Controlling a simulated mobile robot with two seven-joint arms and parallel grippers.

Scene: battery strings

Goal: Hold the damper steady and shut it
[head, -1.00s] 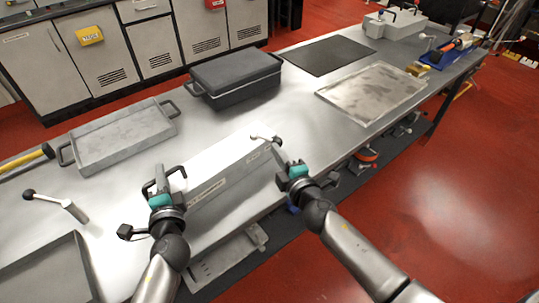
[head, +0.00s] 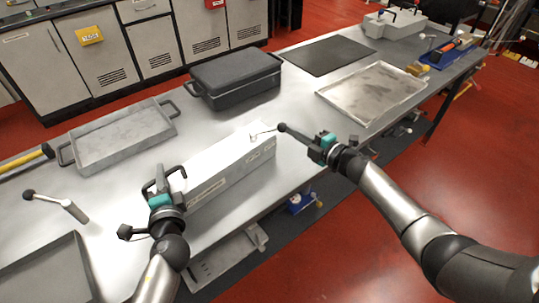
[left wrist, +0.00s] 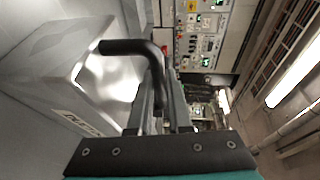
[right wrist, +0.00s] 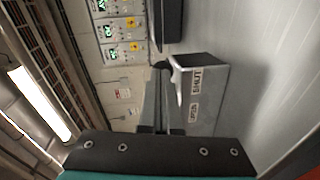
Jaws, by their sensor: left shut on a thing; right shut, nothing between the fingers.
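The damper (head: 222,180) is a long pale grey box on the steel table, with a black bar handle at its left end. My left gripper (head: 160,186) is shut on this handle (left wrist: 122,46). A thin lever (head: 262,133) with a black knob (right wrist: 161,65) stands at the damper's right end. My right gripper (head: 292,133) is shut and empty, its fingertips at the knob; I cannot tell whether they touch it. In the right wrist view, the damper's side (right wrist: 205,110) carries the labels SHUT and OPEN.
Behind the damper are a grey two-handled tray (head: 120,138) and a dark lidded box (head: 236,78). A black mat (head: 330,55) and a shallow metal tray (head: 372,92) lie to the right. The table's front edge is close.

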